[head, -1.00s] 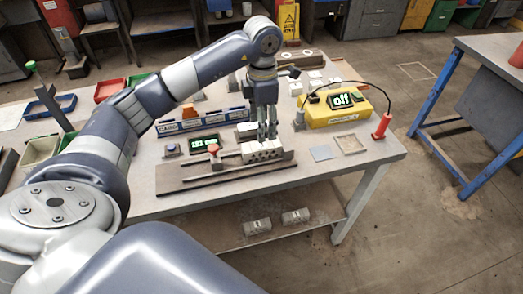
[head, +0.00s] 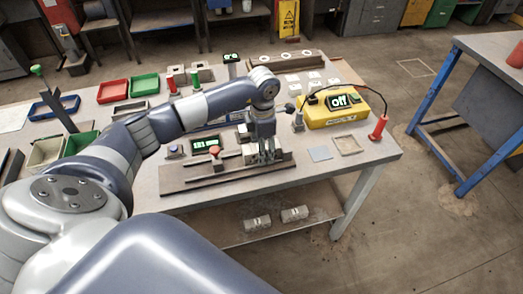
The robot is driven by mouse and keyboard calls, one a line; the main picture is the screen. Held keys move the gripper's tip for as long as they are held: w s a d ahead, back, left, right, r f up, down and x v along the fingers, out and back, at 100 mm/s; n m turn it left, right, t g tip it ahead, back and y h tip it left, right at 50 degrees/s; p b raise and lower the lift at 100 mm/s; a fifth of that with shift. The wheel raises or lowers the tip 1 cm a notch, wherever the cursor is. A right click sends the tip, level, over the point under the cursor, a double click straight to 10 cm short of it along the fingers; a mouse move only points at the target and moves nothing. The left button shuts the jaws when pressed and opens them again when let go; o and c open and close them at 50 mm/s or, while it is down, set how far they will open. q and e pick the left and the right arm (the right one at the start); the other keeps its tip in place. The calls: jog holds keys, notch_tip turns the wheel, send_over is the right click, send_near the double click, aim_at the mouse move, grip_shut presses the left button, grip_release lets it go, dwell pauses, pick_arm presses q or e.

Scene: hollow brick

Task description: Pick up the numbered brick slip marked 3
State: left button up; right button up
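My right gripper is not in view.
A yellow box (head: 335,117) reading "off", with a cable to a red-handled tool (head: 378,128), stands right of the gripper. A display (head: 206,145) stands left of the brick.

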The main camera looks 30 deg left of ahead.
pick_arm(q)
jog(key=shift+c, duration=0.6)
jog(key=c, duration=1.2)
jog(key=shift+r, duration=0.2)
